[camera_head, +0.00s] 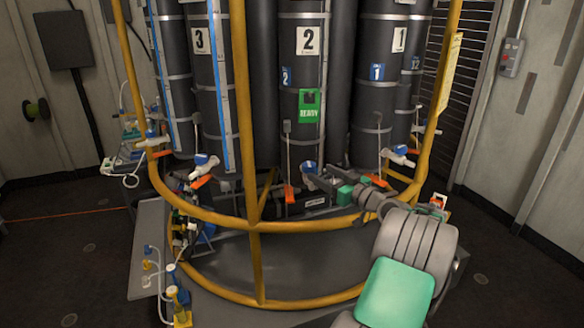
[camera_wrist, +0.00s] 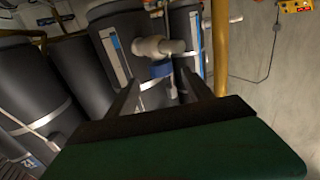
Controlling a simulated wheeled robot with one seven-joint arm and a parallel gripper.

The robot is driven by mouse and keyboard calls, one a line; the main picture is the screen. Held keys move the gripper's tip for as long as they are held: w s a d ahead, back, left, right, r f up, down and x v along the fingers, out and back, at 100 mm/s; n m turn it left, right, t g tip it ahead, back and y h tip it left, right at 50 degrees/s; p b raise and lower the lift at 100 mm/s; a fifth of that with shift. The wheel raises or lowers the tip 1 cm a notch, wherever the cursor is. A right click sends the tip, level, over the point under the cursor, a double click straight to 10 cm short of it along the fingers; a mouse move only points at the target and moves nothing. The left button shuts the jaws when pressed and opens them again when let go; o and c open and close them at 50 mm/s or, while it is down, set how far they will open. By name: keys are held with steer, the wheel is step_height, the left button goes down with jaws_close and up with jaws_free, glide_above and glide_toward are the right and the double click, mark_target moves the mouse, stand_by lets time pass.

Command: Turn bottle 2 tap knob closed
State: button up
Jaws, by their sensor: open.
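Bottle 2 (camera_head: 302,75) is a dark grey upright cylinder with a white "2" label and a green "READY" tag. A blue knob (camera_head: 310,167) shows at its lower right, partly hidden by my gripper. In the wrist view a white tap (camera_wrist: 158,46) with a blue part (camera_wrist: 160,69) stands out from a dark bottle. My gripper (camera_head: 308,180) is at the foot of bottle 2, in front of the knob. In the wrist view its two fingers (camera_wrist: 158,82) are apart, with the blue part between or just beyond their tips. I cannot tell whether they touch it.
A yellow tubular frame (camera_head: 243,110) rings the bottles, and its lower hoop passes under my arm. Bottle 3 (camera_head: 206,75) and bottle 1 (camera_head: 385,65) flank bottle 2. Other white taps (camera_head: 205,163) with orange levers are nearby. Dark open floor (camera_head: 65,250) lies left.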

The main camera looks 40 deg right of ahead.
mark_target(314, 169)
steer(key=w+p, duration=0.1)
steer(key=w, duration=0.6)
steer(key=shift+a, duration=0.15)
jaws_close()
stand_by(0.3)
